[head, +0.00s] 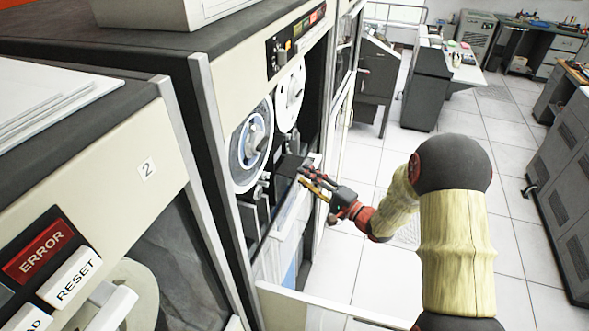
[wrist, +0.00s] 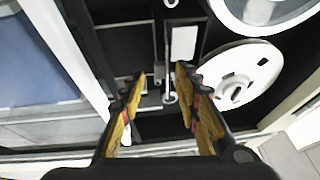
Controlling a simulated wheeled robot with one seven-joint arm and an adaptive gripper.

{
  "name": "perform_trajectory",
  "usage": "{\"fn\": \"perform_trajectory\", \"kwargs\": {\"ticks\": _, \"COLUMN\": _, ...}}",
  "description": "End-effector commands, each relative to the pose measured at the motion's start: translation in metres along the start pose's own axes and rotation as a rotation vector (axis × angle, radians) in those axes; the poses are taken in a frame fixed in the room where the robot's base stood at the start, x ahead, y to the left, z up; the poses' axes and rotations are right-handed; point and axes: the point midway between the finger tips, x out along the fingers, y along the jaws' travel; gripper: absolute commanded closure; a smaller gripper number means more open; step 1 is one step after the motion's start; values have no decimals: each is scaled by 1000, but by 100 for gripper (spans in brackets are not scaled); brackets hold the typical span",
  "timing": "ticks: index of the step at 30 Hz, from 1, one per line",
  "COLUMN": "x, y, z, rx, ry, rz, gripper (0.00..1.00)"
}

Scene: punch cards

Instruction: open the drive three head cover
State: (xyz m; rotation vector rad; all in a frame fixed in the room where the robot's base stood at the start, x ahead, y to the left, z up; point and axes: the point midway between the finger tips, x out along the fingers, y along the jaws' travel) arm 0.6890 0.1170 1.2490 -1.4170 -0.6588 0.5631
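The tape drive (head: 327,66) stands open in the middle of the head view, with two tape reels (head: 250,145) showing; its own number is not readable. A dark block (head: 289,166), perhaps the head cover, sits below and right of the reels. My gripper (head: 303,174) is at this block, with its yellow-padded fingers pointing at the drive's face. In the wrist view my gripper (wrist: 160,82) is open, its fingers apart over the dark head area, where a white-faced part (wrist: 184,45) and small metal posts show. Nothing is seen held. Whether a finger touches the cover cannot be told.
A nearer drive labelled 2 (head: 147,169) with an ERROR button (head: 35,251) stands at the left. A pale frame edge (head: 330,303), perhaps an open door, juts out below my arm. White floor (head: 400,135) is clear to the right; desks and consoles stand further back.

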Motion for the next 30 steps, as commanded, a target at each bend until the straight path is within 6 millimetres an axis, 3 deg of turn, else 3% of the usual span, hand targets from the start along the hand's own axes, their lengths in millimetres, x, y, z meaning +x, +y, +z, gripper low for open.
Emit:
{"fn": "perform_trajectory", "kwargs": {"ticks": 6, "x": 34, "y": 0, "z": 1, "rx": 0, "ry": -2, "rz": 0, "gripper": 67}}
{"fn": "perform_trajectory", "kwargs": {"ticks": 11, "x": 50, "y": 0, "z": 0, "rx": -1, "ry": -2, "rz": 0, "gripper": 67}}
{"fn": "perform_trajectory", "kwargs": {"ticks": 21, "x": 54, "y": 0, "z": 0, "rx": -1, "ry": 1, "rz": 0, "gripper": 67}}
{"fn": "perform_trajectory", "kwargs": {"ticks": 30, "x": 54, "y": 0, "z": 0, "rx": -1, "ry": 0, "rz": 0, "gripper": 84}}
